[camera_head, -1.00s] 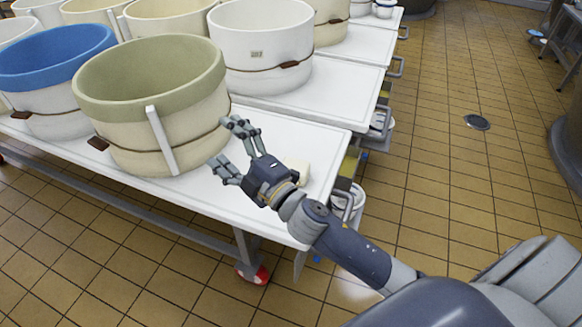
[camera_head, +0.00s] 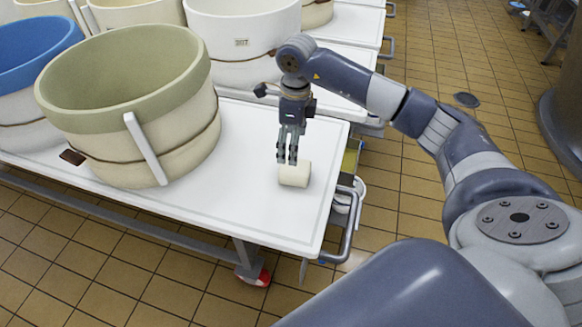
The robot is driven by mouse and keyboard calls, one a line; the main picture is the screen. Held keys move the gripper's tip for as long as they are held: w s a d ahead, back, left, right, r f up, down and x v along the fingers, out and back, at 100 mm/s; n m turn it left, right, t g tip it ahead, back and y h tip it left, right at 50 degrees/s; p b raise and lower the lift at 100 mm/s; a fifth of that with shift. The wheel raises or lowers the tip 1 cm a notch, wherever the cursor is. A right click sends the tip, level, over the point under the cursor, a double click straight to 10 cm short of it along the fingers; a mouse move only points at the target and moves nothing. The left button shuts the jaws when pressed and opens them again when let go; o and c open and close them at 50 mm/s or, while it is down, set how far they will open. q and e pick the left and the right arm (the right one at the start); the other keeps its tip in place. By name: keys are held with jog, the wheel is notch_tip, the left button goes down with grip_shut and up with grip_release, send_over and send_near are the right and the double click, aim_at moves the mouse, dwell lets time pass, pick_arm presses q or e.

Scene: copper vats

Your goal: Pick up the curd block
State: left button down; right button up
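The curd block (camera_head: 295,175) is a small, cream-white, rounded block. It sits on the white table (camera_head: 240,215) near its right front corner. My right gripper (camera_head: 287,160) comes in from the right and points straight down, with its fingertips at the block's top left edge. The fingers lie close together in this view and partly overlap. I cannot tell whether they touch the block or how wide they are spread. My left gripper is not in view.
A large cream vat with a green rim (camera_head: 125,110) stands on the table left of the block. A blue-rimmed vat (camera_head: 30,75) and a white vat (camera_head: 243,40) stand near it. A metal handle (camera_head: 347,225) sticks out at the table's right edge.

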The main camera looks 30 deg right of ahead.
send_over(295, 168)
jog(key=f, duration=0.4)
jog(key=shift+w+d+f+b, duration=0.15)
jog(key=shift+w+d+b, duration=0.1)
jog(key=shift+d+b, duration=0.1)
jog(key=shift+w+a+f+b, duration=0.1)
jog(key=shift+f+b, duration=0.1)
jog(key=shift+f, duration=1.35)
jog(key=shift+a+f+b, duration=0.1)
jog(key=shift+f+b, duration=0.1)
jog(key=shift+f, duration=1.35)
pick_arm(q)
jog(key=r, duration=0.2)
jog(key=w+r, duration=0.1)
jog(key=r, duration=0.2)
pick_arm(e)
jog(key=shift+c, duration=0.6)
jog(key=shift+r, duration=0.1)
jog(key=c, duration=1.3)
